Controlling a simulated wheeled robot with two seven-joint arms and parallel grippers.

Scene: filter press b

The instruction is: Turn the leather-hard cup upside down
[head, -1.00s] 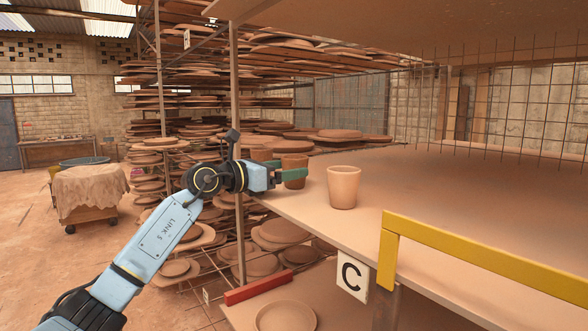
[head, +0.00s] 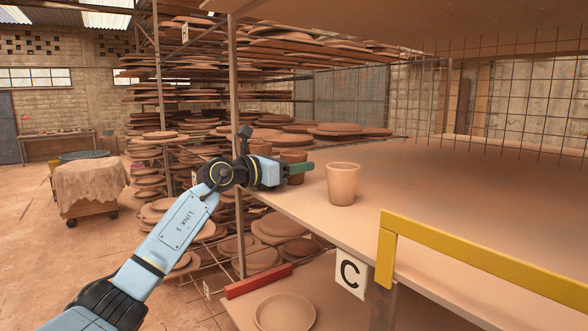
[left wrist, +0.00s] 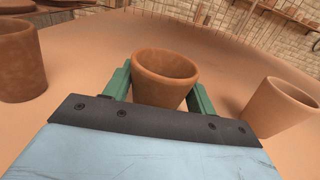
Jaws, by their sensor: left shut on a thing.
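Three clay cups stand in a row at the left part of the shelf board. The middle cup (head: 295,156), medium brown, is partly hidden by my left gripper (head: 298,168) in the head view. In the left wrist view this cup (left wrist: 165,75) is upright, mouth up, between the green fingers, and the gripper is shut on it. A pale cup (head: 343,184) stands upright to the right, apart from the gripper; it also shows in the left wrist view (left wrist: 280,108). A darker brown cup (left wrist: 20,62) stands upright on the left in the wrist view. My right gripper is out of view.
A yellow rail (head: 480,260) runs along the shelf's front right, beside a sign with C (head: 350,274). A rack post (head: 236,120) stands just behind my left wrist. The shelf (head: 450,190) right of the pale cup is clear.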

